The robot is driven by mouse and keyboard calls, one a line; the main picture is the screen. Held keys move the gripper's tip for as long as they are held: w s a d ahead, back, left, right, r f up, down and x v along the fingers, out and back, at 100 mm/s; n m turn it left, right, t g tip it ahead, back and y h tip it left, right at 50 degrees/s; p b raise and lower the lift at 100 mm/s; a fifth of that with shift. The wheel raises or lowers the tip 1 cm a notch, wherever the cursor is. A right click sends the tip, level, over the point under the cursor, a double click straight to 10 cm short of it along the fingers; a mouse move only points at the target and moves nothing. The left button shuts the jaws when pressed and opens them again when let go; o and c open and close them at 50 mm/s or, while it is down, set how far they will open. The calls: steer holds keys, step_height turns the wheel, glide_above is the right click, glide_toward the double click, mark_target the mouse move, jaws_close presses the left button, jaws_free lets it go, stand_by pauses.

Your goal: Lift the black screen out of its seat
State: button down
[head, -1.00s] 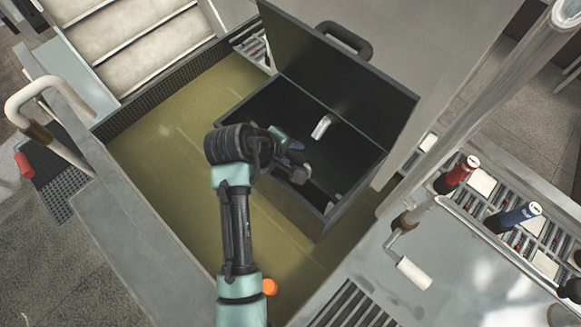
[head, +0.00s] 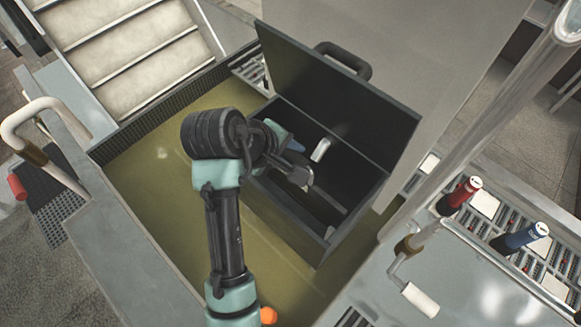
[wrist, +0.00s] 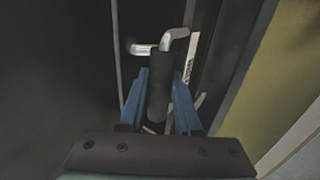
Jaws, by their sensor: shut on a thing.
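The open dark box (head: 318,262) has its lid tilted back, and its inside is black. My gripper (head: 297,172) is over the left part of the box opening. My arm hides much of the box's left side, and the screen's lower edge and seat cannot be made out.
The lid (head: 340,95) stands open behind my gripper. A pale bent handle (head: 320,150) is inside the box. A crank (head: 420,300) and red (head: 460,194) and blue (head: 520,238) handles are on the right. The olive floor (head: 160,140) left of the box is clear.

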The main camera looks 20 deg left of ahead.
step_height(320, 180, up, 20)
steer(key=p, duration=0.3)
steer(key=shift+r, duration=0.2)
stand_by(0.4)
